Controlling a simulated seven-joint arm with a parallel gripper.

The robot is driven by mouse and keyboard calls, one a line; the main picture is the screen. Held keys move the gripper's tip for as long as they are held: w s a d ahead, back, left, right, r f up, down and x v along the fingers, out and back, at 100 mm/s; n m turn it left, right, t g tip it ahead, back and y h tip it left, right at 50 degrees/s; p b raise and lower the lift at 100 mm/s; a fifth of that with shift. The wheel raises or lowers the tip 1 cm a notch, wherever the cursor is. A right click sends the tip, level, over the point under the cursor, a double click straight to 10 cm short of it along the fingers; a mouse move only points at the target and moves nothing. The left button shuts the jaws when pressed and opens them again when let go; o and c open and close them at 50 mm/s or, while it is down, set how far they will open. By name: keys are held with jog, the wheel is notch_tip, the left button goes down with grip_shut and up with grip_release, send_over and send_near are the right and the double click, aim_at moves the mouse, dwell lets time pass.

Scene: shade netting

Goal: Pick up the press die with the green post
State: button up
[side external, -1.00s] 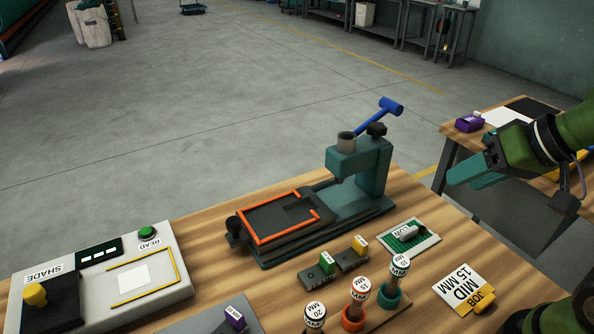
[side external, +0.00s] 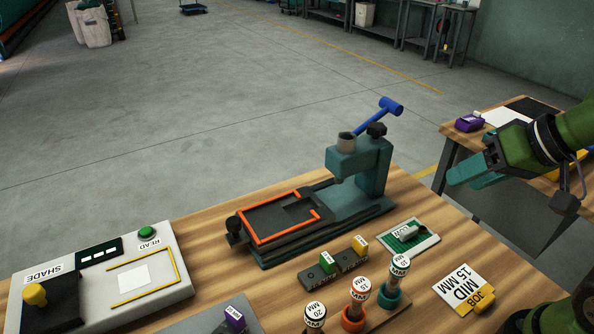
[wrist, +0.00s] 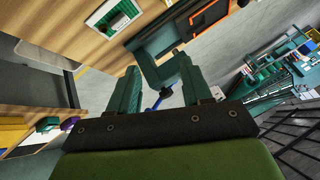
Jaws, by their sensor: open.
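A small dark block with a green labelled post (side external: 327,262) stands on the wooden bench in the side view, in front of the press. A similar dark block with a yellow post (side external: 360,246) stands close beside it on the right. Another with a purple post (side external: 234,318) is at the bottom edge on a grey surface. My gripper (side external: 464,178) is in the air at the right, well away from the blocks. In the wrist view my gripper (wrist: 158,68) shows two separated teal fingers with nothing held between them. I cannot make out the green-post block there.
A teal hand press (side external: 360,165) with a blue lever stands behind the blocks. Round-topped tools, marked 20, 15 and 10 MM, including a green-based one (side external: 390,295), stand in front. A green-white tray (side external: 410,238), job card (side external: 463,290) and shade reader (side external: 150,285) surround them.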

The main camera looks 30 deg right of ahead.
jog(key=shift+o, duration=0.5)
jog(key=o, duration=0.5)
jog(key=n+g+h, duration=0.2)
jog(key=n+g, duration=0.2)
jog(key=g, duration=0.3)
send_over(318, 274)
notch_tip(318, 274, down, 8)
jog(key=r, duration=0.1)
notch_tip(318, 274, down, 11)
jog(key=shift+s+f, duration=0.1)
jog(key=shift+s, duration=0.05)
jog(key=shift+f, duration=2.95)
